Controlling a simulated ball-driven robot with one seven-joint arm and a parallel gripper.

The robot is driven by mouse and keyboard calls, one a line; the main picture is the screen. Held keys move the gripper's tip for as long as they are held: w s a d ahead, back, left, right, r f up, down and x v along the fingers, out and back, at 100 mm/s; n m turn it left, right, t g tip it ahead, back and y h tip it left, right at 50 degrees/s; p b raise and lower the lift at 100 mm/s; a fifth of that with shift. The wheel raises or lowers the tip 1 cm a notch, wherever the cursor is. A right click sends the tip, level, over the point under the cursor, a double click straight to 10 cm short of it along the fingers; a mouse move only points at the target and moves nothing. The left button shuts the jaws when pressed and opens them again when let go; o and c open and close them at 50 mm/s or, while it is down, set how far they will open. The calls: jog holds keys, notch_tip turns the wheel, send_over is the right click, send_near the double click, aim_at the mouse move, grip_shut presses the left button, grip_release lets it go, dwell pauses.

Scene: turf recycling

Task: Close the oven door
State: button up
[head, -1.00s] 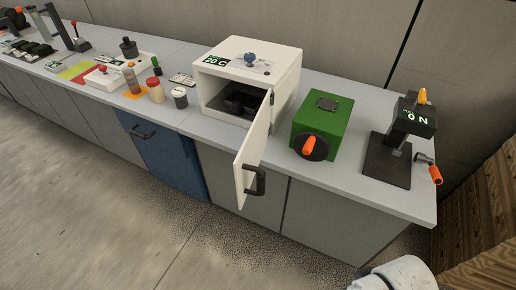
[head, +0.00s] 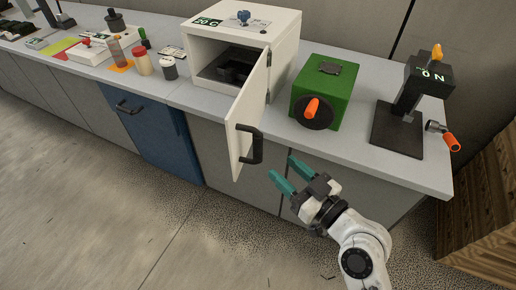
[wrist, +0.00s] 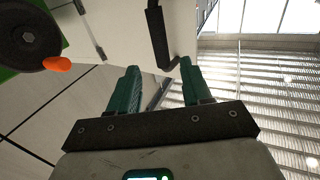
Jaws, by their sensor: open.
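The white oven (head: 240,50) stands on the grey counter with a dark object inside its open cavity. Its white door (head: 243,125) is swung wide open and sticks out past the counter's front edge. A black bar handle (head: 250,145) is on the door's face toward my gripper. My gripper (head: 285,172) has teal fingers, open and empty, and is just right of and below the handle, apart from it. In the wrist view the handle (wrist: 157,35) shows above the open fingers (wrist: 158,85).
A green box (head: 322,85) with an orange-knobbed dial stands right of the oven. A black press-like device (head: 408,110) is at the counter's right end. A wooden crate (head: 490,210) is at right. The floor in front is clear.

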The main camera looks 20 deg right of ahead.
aim_at(261, 149)
jog(key=p+x, duration=0.3)
jog(key=x, duration=0.7)
grip_shut()
dwell(0.4)
